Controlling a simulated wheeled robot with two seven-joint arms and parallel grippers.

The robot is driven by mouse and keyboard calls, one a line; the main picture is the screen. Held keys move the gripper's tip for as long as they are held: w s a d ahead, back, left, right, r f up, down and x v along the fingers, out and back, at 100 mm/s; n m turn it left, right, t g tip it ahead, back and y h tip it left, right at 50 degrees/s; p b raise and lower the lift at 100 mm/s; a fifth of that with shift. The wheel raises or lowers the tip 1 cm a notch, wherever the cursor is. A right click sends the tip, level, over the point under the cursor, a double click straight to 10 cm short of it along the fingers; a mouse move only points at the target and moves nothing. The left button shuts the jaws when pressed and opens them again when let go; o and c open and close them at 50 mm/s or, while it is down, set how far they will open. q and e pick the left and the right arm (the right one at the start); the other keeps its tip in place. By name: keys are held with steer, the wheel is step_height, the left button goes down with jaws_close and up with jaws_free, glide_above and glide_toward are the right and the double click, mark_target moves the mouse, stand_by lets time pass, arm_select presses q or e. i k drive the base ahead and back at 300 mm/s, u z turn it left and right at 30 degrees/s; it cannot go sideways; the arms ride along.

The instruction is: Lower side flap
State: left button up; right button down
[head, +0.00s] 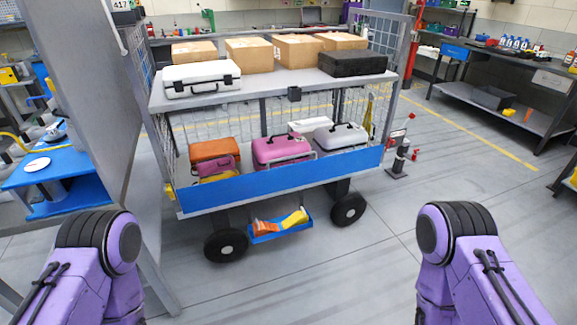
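A wheeled cart stands ahead in the head view. Its long blue side flap (285,184) runs along the near edge of the lower deck. The flap stands raised and hides the lower parts of the cases behind it. A small yellow piece (169,191) sits near the flap's left end; I cannot tell whether it is a latch. Purple links of my two arms show at the bottom left and bottom right corners, apart from the cart. Both grippers are outside the picture.
Orange, pink and white cases (340,137) stand on the lower deck. The upper shelf (275,82) holds cardboard boxes, a white case and a black case. A blue tray (282,229) hangs below. A grey panel (100,110) stands close left; floor in front is clear.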

mark_target(194, 198)
steer(key=z, duration=0.5)
steer(key=i, duration=0.65)
steer(key=z, duration=0.6)
steer(key=i, duration=1)
steer(key=u, duration=0.8)
steer(key=i, duration=0.55)
steer(key=u, duration=0.35)
